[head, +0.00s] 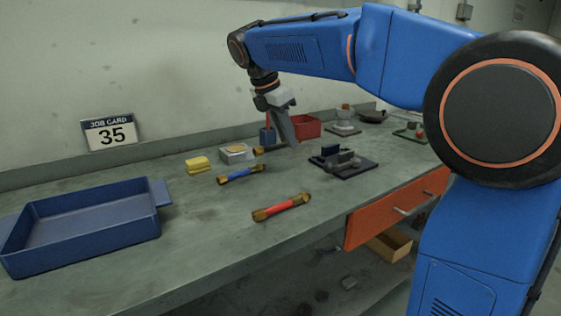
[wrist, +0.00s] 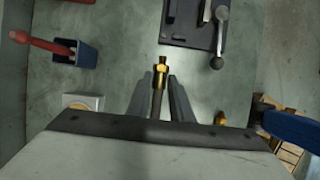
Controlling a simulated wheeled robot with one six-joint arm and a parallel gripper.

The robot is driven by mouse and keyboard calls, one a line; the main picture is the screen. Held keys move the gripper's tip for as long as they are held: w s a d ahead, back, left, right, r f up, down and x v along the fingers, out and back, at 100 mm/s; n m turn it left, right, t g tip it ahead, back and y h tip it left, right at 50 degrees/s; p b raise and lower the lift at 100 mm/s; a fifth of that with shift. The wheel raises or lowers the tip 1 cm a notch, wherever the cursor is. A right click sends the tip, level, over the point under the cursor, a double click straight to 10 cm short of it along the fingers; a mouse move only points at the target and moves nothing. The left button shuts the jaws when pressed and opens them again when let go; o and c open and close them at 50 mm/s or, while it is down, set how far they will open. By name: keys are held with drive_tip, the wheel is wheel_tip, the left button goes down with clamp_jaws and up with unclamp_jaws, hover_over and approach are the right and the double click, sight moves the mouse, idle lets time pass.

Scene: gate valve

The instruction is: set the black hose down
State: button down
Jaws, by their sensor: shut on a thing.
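My gripper (head: 288,138) points down over the middle of the bench, shut on the black hose. In the wrist view the black hose (wrist: 157,102) runs between the fingers, and its brass end sticks out past the tips. In the head view a brass end (head: 258,150) shows left of the fingers, and the rest is mostly hidden behind them. The hose is low, near the bench top; I cannot tell whether it touches. A blue hose (head: 242,174) and a red hose (head: 282,207), both with brass ends, lie in front of it.
A blue tray (head: 90,222) stands at the left. A yellow block (head: 197,164) and a pale square dish (head: 236,153) lie left of my gripper. A blue holder (head: 267,136) and a red bin (head: 306,126) stand behind. A dark fixture plate (head: 343,165) is to the right.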

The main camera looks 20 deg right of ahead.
drive_tip(key=shift+f, duration=3.2)
drive_tip(key=shift+f, duration=0.15)
drive_tip(key=c, duration=1.6)
unclamp_jaws()
drive_tip(key=shift+o, duration=0.2)
